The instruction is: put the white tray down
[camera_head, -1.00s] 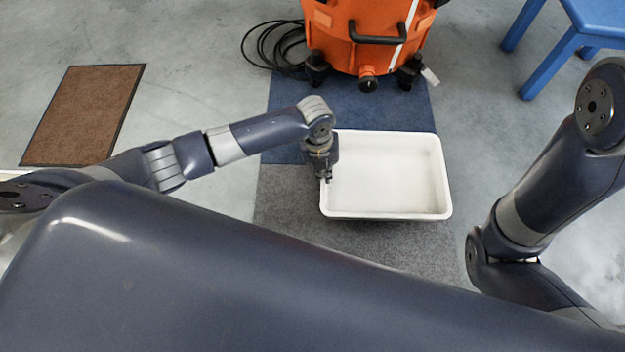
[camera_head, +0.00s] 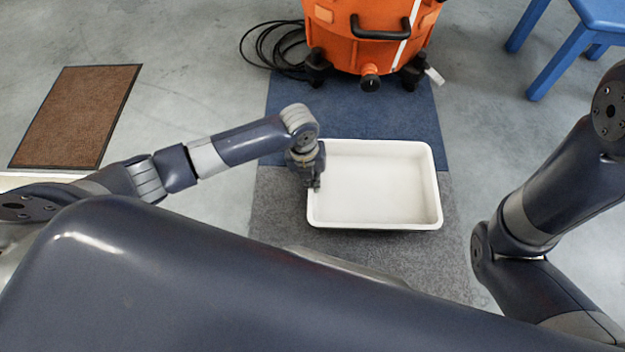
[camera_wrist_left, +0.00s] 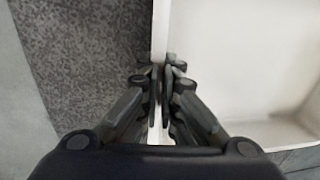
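The white tray (camera_head: 375,190) is a shallow, empty rectangular tray, level, in the middle of the head view. It is over the seam between the blue pad and the grey pad; I cannot tell if it touches them. My left gripper (camera_head: 314,184) is at the tray's left side. In the left wrist view my left gripper (camera_wrist_left: 161,84) is shut on the left wall of the white tray (camera_wrist_left: 240,60), one finger on each side. My right arm shows at the right of the head view, but its gripper is out of view.
The blue pad (camera_head: 420,110) and the grey pad (camera_head: 275,215) lie on the concrete floor. An orange machine (camera_head: 340,40) with a black cable stands beyond, on the blue pad's far edge. A brown mat (camera_head: 75,115) lies at the left. A blue stool (camera_head: 560,55) stands back right.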

